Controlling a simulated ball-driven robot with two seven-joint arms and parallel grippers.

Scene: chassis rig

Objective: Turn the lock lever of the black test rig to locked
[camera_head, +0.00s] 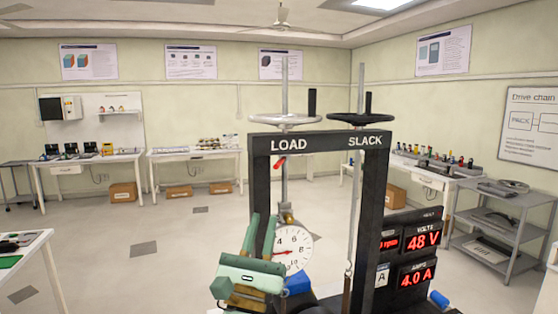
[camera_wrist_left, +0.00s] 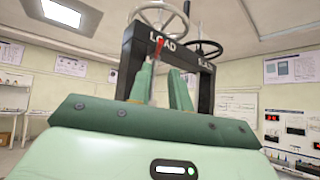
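The black test rig (camera_head: 372,190) stands in front of me, a frame with LOAD and SLACK on its top beam. A small red lever (camera_head: 280,162) sits under the beam below LOAD, tilted. It also shows in the left wrist view (camera_wrist_left: 159,45), above and beyond the fingertips. My left gripper (camera_head: 262,218) is green and stands upright in front of the rig's left post, below the red lever. In the left wrist view its two fingers (camera_wrist_left: 160,66) are apart with nothing visible between them. I cannot tell whether they touch anything. My right gripper is not in view.
Two handwheels (camera_head: 285,120) sit above the beam. A round dial (camera_head: 292,250) hangs inside the frame, partly behind my gripper. A red-digit display panel (camera_head: 410,255) is at the right. A grey shelf cart (camera_head: 505,225) stands farther right. The floor at left is mostly clear.

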